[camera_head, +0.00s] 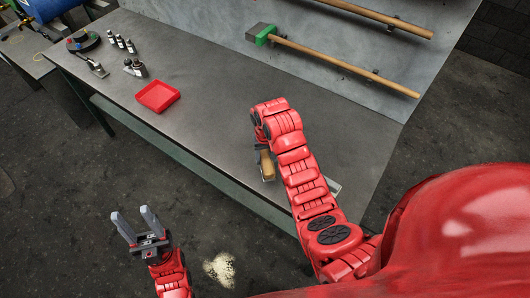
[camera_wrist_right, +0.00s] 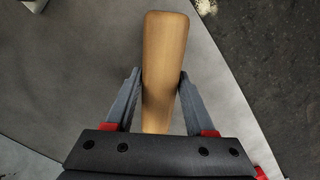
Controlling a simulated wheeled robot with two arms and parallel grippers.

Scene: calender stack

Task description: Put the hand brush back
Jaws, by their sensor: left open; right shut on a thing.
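The hand brush (camera_head: 267,168) shows as a block of light wood near the front edge of the grey workbench (camera_head: 205,125). My right gripper (camera_head: 262,152) is shut on it, partly hidden by my own arm in the head view. In the right wrist view the wooden part of the hand brush (camera_wrist_right: 165,60) stands out between the two fingers of my right gripper (camera_wrist_right: 160,78). No bristles can be made out. My left gripper (camera_head: 133,214) is open and empty, over the floor in front of the bench.
A red tray (camera_head: 157,96) lies on the bench, with small bottles (camera_head: 122,43) and a dark round item (camera_head: 82,41) farther left. Long-handled tools, one green-headed (camera_head: 262,34), hang on the back panel (camera_head: 300,55). A pale patch (camera_head: 220,269) lies on the floor. The bench middle is clear.

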